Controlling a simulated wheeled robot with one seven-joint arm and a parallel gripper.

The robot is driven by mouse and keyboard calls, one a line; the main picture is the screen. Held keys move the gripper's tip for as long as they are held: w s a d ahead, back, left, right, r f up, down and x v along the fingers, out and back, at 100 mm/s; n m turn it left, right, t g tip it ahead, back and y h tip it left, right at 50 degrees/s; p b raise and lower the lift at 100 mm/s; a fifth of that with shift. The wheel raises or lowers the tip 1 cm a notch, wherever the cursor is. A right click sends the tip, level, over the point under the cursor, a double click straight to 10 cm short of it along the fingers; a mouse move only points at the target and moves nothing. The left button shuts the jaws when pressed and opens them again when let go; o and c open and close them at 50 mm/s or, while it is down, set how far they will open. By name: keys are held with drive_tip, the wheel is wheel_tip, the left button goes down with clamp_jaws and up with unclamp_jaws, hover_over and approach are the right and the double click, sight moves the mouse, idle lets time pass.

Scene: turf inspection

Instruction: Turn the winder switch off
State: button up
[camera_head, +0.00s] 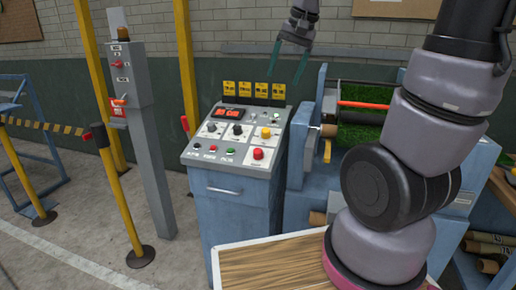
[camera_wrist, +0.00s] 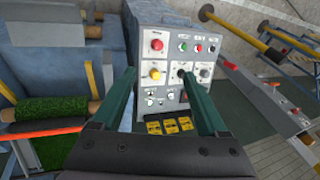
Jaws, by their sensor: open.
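A blue-grey control console (camera_head: 236,192) stands in the middle of the head view, with a sloped light panel on top. In the wrist view the panel appears inverted between the teal fingers (camera_wrist: 157,76); the middle black knob (camera_wrist: 182,73) shows near the right fingertip.
A red mushroom button (camera_head: 258,154) and small coloured buttons (camera_head: 212,148) sit low on the panel. Yellow tags (camera_head: 245,90) stand upright at its back. A turf roll machine (camera_head: 360,125) is to the right. A grey post (camera_head: 135,95) and yellow poles stand left.

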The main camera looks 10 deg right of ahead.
drive_tip(key=w+a+f+g, duration=0.2)
drive_tip(key=w+f, duration=0.6)
drive_tip(key=w, duration=0.1)
drive_tip(key=g+h, duration=0.2)
hover_over(258, 150)
wheel_tip(258, 150, down, 10)
drive_tip(key=shift+m, duration=0.4)
wheel_tip(258, 150, down, 11)
drive_tip(key=shift+f, duration=0.15)
clamp_jaws()
